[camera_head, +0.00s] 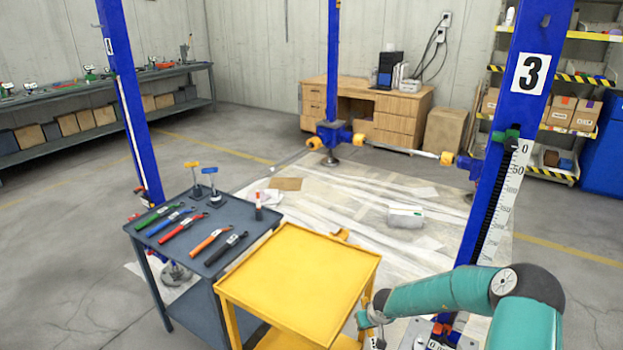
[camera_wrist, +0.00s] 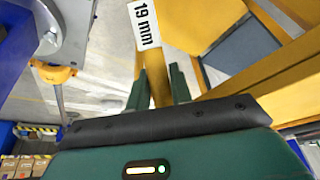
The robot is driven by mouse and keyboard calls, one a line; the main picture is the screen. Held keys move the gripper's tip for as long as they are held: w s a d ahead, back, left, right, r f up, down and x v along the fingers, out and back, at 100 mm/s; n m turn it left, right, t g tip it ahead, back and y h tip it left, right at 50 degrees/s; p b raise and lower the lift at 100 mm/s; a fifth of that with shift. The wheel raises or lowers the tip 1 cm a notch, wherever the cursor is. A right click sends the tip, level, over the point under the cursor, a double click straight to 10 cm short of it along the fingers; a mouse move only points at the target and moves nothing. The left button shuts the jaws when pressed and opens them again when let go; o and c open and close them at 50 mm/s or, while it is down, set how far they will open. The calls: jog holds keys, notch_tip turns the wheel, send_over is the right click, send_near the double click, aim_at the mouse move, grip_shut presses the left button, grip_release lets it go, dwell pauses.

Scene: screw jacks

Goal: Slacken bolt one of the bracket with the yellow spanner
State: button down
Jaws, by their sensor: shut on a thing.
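My gripper (camera_wrist: 158,92) is shut on the yellow spanner (camera_wrist: 155,68), whose handle stands between the two green fingers. A white "19 mm" label (camera_wrist: 146,24) is on the spanner, and its far end runs out of the top of the wrist view. In the head view my gripper (camera_head: 370,318) is low at the right, between the yellow cart and the foot of blue column 3. A grey metal part with a bolt head (camera_wrist: 48,42) is at the wrist view's upper left, apart from the spanner. I cannot tell which bolt is bolt one.
The yellow cart (camera_head: 300,270) stands left of my gripper. Behind it, a dark cart (camera_head: 188,262) carries several coloured spanners. Blue column 3 (camera_head: 512,95) rises at the right, with red and blue parts (camera_head: 441,330) at its foot. Sheeted floor lies beyond.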

jog(key=s+a+r+m+h, duration=0.1)
jog(key=s+a+r+m, duration=0.1)
jog(key=s+r, duration=0.6)
notch_tip(320, 180, up, 2)
jog(key=shift+s+m, duration=0.25)
jog(key=shift+m, duration=0.05)
